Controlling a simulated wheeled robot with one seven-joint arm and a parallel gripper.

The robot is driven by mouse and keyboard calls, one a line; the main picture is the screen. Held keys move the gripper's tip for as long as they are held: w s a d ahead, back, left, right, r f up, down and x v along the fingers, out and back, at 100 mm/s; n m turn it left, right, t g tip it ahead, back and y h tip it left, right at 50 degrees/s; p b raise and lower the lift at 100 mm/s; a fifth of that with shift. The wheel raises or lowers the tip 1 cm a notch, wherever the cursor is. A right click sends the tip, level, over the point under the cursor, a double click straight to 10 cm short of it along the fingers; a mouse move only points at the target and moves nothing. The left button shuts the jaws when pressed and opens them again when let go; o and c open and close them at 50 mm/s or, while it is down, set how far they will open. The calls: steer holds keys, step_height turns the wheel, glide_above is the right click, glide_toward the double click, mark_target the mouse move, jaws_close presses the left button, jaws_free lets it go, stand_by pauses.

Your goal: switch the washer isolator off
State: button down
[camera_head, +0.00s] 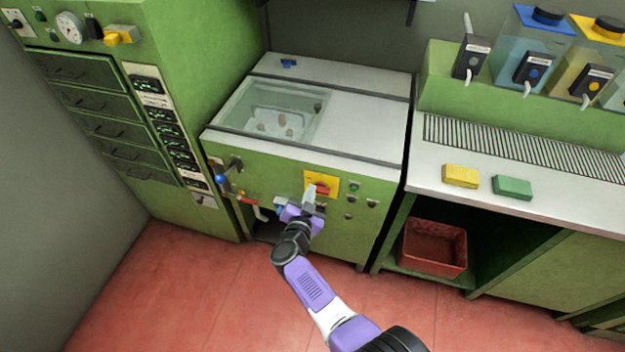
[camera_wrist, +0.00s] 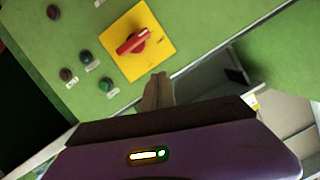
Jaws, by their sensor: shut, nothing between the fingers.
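The washer isolator is a red rotary handle (camera_wrist: 133,41) on a yellow square plate (camera_wrist: 152,58), set in the green front panel of the washer. In the head view the yellow plate (camera_head: 330,180) is partly hidden behind my gripper, with the red handle (camera_head: 322,189) just showing. In the wrist view the handle lies at a slant across the plate. My gripper (camera_wrist: 160,78) is shut and empty. Its fingertips are just off the plate's edge, beside the handle and apart from it. My gripper (camera_head: 310,190) also shows in the head view in front of the panel.
Several small buttons (camera_wrist: 105,84) sit beside the plate. A blue-knobbed lever (camera_head: 220,179) and pipes are at the panel's left. The washer's top has a basin (camera_head: 250,106) with corks. A counter with yellow (camera_head: 460,176) and green sponges (camera_head: 512,187) stands right, above a red crate (camera_head: 434,247).

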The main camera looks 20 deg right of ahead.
steer(key=shift+p+v, duration=0.3)
steer(key=shift+v, duration=2)
steer(key=shift+w+a, duration=0.1)
steer(key=shift+a, duration=0.15)
step_height(320, 180, up, 12)
steer(key=a+n+t+y, duration=0.2)
steer(key=t+y, duration=0.2)
steer(key=t, duration=0.2)
steer(key=s+d+r+n+g+y+b, duration=0.1)
steer(key=s+d+n+b, duration=0.1)
steer(key=s, duration=1.3)
steer(key=s+d+r+n+g+y+b, duration=0.1)
steer(key=s+d+r+n+g+b, duration=0.1)
steer(key=s, duration=1.3)
steer(key=s+d+r+n+g+y+b, duration=0.1)
steer(key=s+d+n+y+b, duration=0.1)
steer(key=s, duration=1.3)
steer(key=n+b, duration=0.1)
steer(key=n, duration=0.1)
steer(key=shift+s+d+r+n, duration=0.25)
steer(key=shift+s+n, duration=0.05)
steer(key=shift+s, duration=0.05)
